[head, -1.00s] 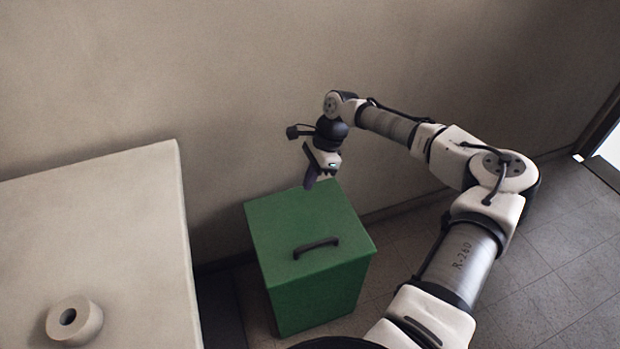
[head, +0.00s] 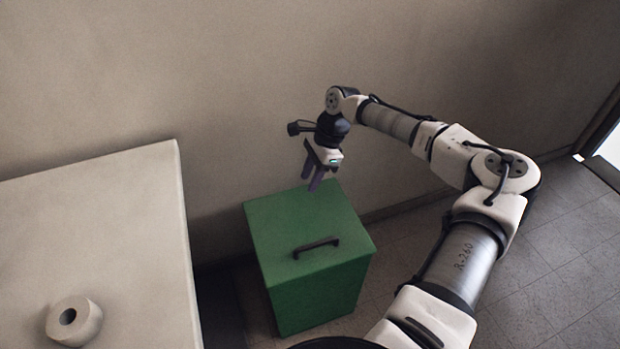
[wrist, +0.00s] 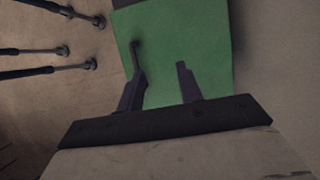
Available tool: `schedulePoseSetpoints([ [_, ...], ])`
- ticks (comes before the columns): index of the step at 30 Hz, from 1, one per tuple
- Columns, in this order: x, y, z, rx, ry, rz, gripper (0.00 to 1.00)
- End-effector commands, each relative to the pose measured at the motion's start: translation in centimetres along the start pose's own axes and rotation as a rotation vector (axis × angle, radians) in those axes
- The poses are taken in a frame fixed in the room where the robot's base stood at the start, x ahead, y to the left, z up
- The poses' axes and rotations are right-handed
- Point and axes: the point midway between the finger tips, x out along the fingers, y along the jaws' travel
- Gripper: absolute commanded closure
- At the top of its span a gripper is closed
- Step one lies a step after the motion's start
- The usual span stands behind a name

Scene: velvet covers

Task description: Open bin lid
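The green bin (head: 318,290) stands on the floor against the wall, with its lid (head: 285,222) shut. A dark bar handle (head: 316,247) lies across the lid toward its front edge. My gripper (head: 311,187) is above the back of the lid, pointing down, apart from the handle. In the wrist view my gripper (wrist: 159,82) shows two dark fingers spread apart with nothing between them. The green lid (wrist: 190,40) lies beyond them, and the handle (wrist: 135,57) shows past the left fingertip, partly hidden by that finger.
The wall (head: 230,90) is close behind the bin. The tiled floor (head: 560,265) at right is clear. Several dark rods (wrist: 45,50) show in the wrist view.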

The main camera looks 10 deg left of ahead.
Motion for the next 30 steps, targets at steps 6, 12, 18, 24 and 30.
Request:
schedulePoseSetpoints([
  [6, -4.4, 0.0, -0.1, 0.002, -0.001, -0.004, 0.64],
  [12, -8.9, 0.0, -0.1, 0.002, 0.0, -0.003, 0.64],
  [18, -11.9, 0.0, 0.0, 0.0, 0.001, -0.001, 0.64],
  [24, -12.9, 0.0, 0.0, 0.0, 0.0, 0.0, 0.64],
  [30, -12.9, 0.0, 0.0, 0.0, 0.001, 0.0, 0.64],
])
